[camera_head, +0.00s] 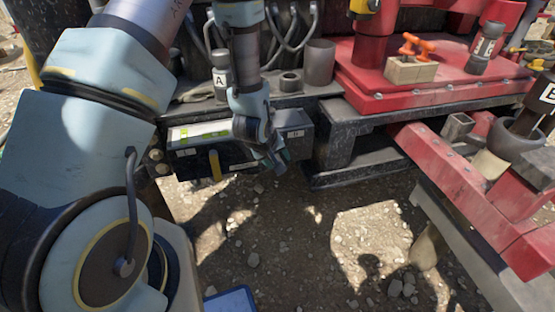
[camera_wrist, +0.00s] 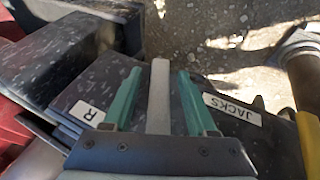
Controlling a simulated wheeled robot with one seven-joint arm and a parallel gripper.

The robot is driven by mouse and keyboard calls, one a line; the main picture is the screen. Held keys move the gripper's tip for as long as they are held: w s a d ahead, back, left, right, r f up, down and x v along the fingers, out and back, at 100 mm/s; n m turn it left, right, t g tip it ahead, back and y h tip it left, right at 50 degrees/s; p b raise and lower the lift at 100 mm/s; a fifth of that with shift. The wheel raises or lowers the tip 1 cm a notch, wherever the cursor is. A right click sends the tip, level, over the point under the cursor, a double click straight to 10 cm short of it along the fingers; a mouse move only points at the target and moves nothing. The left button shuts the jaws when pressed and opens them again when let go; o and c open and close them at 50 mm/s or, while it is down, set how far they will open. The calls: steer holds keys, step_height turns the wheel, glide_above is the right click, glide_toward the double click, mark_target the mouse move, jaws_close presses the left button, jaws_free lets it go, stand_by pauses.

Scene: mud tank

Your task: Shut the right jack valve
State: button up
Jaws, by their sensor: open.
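A dark valve box (camera_head: 297,133) with an "R" label is low in the middle of the head view. In the wrist view the dark box (camera_wrist: 95,82) carries an "R" label (camera_wrist: 88,112) and a "JACKS" label (camera_wrist: 232,108). A pale grey lever (camera_wrist: 159,95) by the "R" label looks like the right jack valve handle. My gripper (camera_head: 274,160) points down at the box front. In the wrist view my open gripper (camera_wrist: 160,72) has one green finger on each side of the lever, with small gaps. The lever's base is hidden by the gripper.
A yellow lever (camera_head: 215,165) hangs on the box front at left; it also shows in the wrist view (camera_wrist: 308,140). A red platform (camera_head: 390,95) with a wooden block (camera_head: 411,71) is at upper right. A red beam (camera_head: 455,175) lies at right. Gravel ground in front is open.

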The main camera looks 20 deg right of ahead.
steer(key=shift+f, duration=0.1)
steer(key=shift+c, duration=0.2)
jaws_close()
stand_by(1.3)
